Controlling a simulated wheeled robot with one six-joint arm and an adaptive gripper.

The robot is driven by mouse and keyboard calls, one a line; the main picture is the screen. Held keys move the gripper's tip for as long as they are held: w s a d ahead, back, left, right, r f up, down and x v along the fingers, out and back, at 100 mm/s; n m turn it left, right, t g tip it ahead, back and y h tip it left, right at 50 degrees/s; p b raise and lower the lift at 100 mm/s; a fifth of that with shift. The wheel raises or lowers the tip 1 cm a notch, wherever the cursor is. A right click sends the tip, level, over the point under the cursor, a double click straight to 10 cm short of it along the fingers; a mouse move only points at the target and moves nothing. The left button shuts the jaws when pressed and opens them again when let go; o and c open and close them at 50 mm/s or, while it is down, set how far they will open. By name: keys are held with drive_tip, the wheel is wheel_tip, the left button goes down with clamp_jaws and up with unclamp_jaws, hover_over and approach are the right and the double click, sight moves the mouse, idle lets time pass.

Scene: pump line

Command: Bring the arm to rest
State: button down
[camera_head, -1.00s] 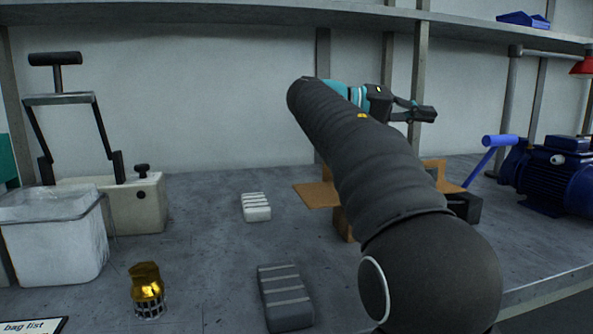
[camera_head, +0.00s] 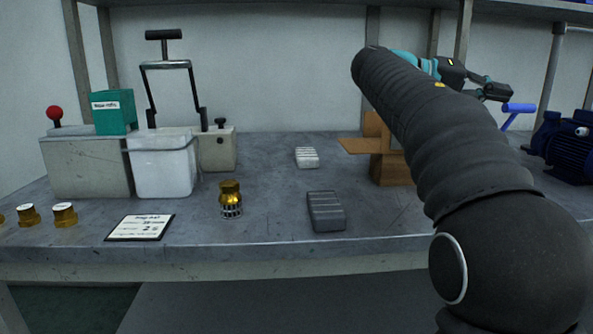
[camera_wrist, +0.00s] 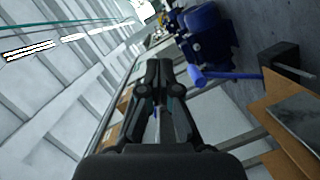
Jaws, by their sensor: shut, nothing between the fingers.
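My arm rises from the lower right of the head view and reaches over the bench, with my gripper (camera_head: 497,92) at its far end, in the air in front of the back wall. In the wrist view my gripper (camera_wrist: 158,70) has its two fingers together at the tips, and nothing shows between them. It appears clear of the bench objects. The arm hides part of the bench at the right.
An open cardboard box (camera_head: 391,168) stands beside my arm, with a blue motor pump (camera_head: 570,150) to the right. A shelf runs above.

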drive_tip(key=s+a+f+n+t+y+p, duration=0.1)
drive_tip(key=s+a+f+y, duration=0.4)
drive_tip(key=f, duration=0.6)
drive_tip(key=s+a+f+n+t+y+p, duration=0.1)
drive_tip(key=s+a+f+n+t+y, duration=0.2)
drive_tip(key=s+a+f, duration=0.5)
drive_tip(key=s+a+f+n+t+y+p, duration=0.1)
drive_tip(key=s+a+f+y, duration=0.5)
drive_tip(key=f, duration=0.9)
drive_tip(key=s+n+t+y, duration=0.1)
drive_tip(key=s+t+y, duration=0.1)
drive_tip(key=s, duration=0.2)
drive_tip(key=shift+s+a+f+n+t, duration=0.2)
drive_tip(key=shift+f+n+t, duration=0.1)
drive_tip(key=shift+f+n, duration=0.1)
